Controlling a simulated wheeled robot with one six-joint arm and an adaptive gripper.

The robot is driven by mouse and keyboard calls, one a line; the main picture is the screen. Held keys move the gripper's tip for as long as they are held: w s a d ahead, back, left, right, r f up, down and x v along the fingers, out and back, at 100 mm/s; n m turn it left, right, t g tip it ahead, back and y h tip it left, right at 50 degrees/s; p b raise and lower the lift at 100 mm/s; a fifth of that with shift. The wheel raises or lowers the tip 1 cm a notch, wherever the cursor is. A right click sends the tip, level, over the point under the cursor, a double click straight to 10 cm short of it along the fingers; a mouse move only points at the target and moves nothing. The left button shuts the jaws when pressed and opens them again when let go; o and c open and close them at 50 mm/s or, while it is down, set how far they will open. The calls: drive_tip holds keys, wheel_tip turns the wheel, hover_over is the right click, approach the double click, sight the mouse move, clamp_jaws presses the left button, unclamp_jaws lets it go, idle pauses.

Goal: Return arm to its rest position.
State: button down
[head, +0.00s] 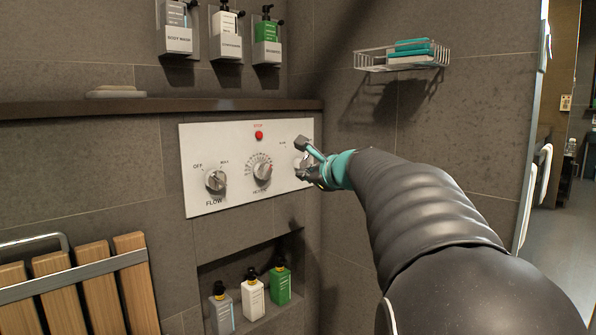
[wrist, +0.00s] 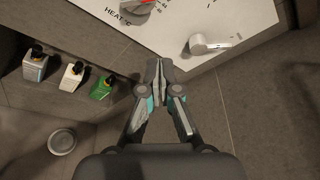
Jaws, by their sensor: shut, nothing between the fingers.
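My gripper (head: 309,164) is at the right end of the white control panel (head: 200,145) in the head view, with my dark arm reaching in from the lower right. In the wrist view my gripper (wrist: 158,66) has its fingertips together with nothing between them, just off the panel's lower edge. A white lever knob (wrist: 208,44) on the panel is to the right of the fingertips and apart from them. The heat knob (head: 263,172) and the flow knob (head: 215,180) are to the left, and a red button (head: 259,135) is above.
A niche below the panel holds several bottles, including a green one (head: 280,281). A ledge (head: 150,106) runs above, with dispensers (head: 228,38) over it. A wire basket (head: 402,56) hangs on the right wall. Wooden slats (head: 95,275) are at lower left.

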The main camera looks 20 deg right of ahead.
drive_tip(key=shift+s, duration=0.2)
drive_tip(key=s+a+f+n+g+p, duration=0.1)
drive_tip(key=s+a+f+n+g, duration=0.3)
drive_tip(key=s+f+n, duration=0.4)
drive_tip(key=s+a+f+n+g+p, duration=0.1)
drive_tip(key=s+a+f+n+g, duration=0.35)
drive_tip(key=f, duration=0.45)
drive_tip(key=s+a+n+p, duration=0.3)
drive_tip(key=s+n, duration=0.3)
drive_tip(key=s, duration=0.5)
drive_tip(key=s+a+f+n+g+h+p, duration=0.1)
drive_tip(key=s+a+n+p, duration=0.3)
drive_tip(key=s, duration=0.7)
drive_tip(key=a+n, duration=0.2)
drive_tip(key=n, duration=0.1)
drive_tip(key=shift+a+f, duration=0.2)
drive_tip(key=shift+a, duration=0.1)
